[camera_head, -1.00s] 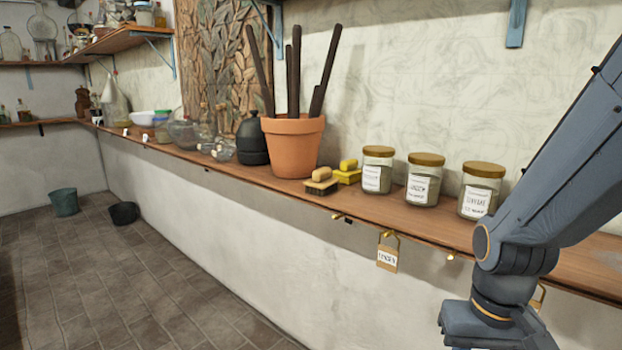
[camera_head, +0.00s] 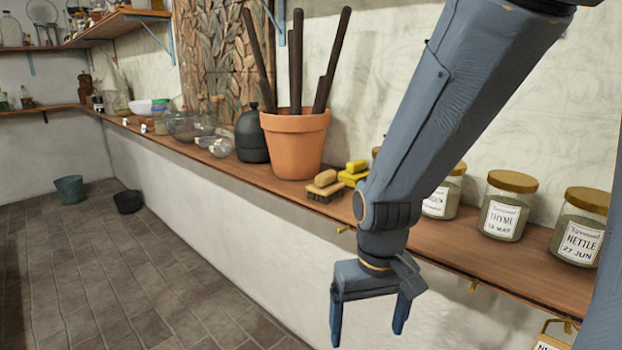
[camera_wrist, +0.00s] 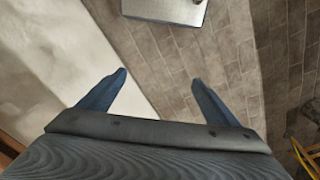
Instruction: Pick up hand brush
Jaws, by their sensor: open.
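The hand brush (camera_head: 325,187) has a tan wooden top and dark bristles. It rests on the wooden shelf (camera_head: 440,241) in the head view, just right of the terracotta pot. A yellow brush-like item (camera_head: 354,173) sits close behind it to the right. My gripper (camera_head: 367,335) is open and empty, pointing down in front of the shelf edge, lower and to the right of the brush. In the wrist view, my gripper (camera_wrist: 159,77) has its fingers spread over the floor and wall, and the brush is not seen there.
The terracotta pot (camera_head: 294,143) with dark sticks stands left of the brush. Labelled jars (camera_head: 503,215) line the shelf to the right, partly behind my arm. A dark bottle (camera_head: 251,137) and glassware are farther left.

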